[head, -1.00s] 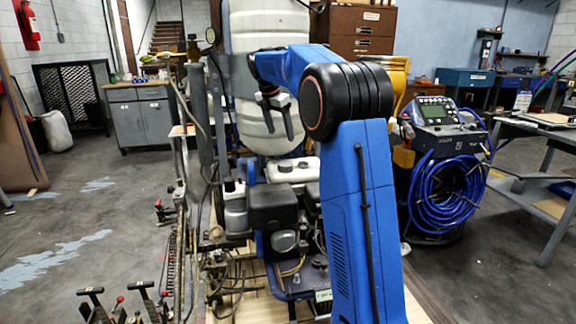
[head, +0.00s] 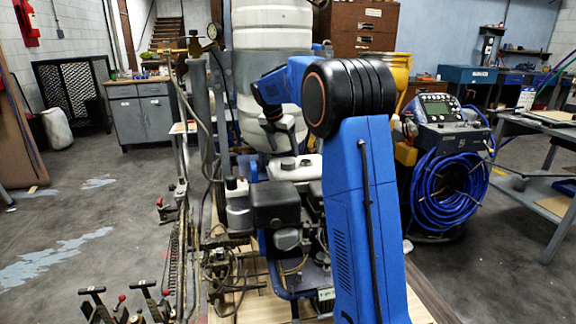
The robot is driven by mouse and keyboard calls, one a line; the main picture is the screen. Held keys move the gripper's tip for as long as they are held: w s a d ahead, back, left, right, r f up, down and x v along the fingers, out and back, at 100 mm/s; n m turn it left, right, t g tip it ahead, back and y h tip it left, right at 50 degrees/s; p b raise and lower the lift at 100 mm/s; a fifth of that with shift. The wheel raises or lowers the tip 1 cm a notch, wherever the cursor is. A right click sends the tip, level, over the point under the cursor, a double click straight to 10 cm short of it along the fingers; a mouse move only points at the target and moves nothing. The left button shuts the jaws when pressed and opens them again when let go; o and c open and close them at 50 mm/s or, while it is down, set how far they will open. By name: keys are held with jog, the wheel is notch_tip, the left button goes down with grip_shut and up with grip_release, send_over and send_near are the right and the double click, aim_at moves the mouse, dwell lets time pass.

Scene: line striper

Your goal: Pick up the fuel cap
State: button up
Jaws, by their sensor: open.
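The fuel cap (head: 288,163) is a small dark round cap on top of the white fuel tank (head: 308,172) of the engine, in the middle of the head view. My gripper (head: 282,144) points down just above the cap, with its dark fingers apart and nothing seen between them. The fingertips look close to the cap. I cannot tell whether they touch it or stand around it. My own arm hides the right part of the engine.
A tall white ribbed tank (head: 270,50) stands right behind my gripper. Upright pipes and hoses (head: 200,110) are at the left. A black engine housing (head: 272,204) sits in front of the fuel tank. A blue hose reel machine (head: 445,180) stands at the right.

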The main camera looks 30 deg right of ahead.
aim_at(288, 161)
jog(key=shift+x, duration=3)
jog(key=c, duration=1.1)
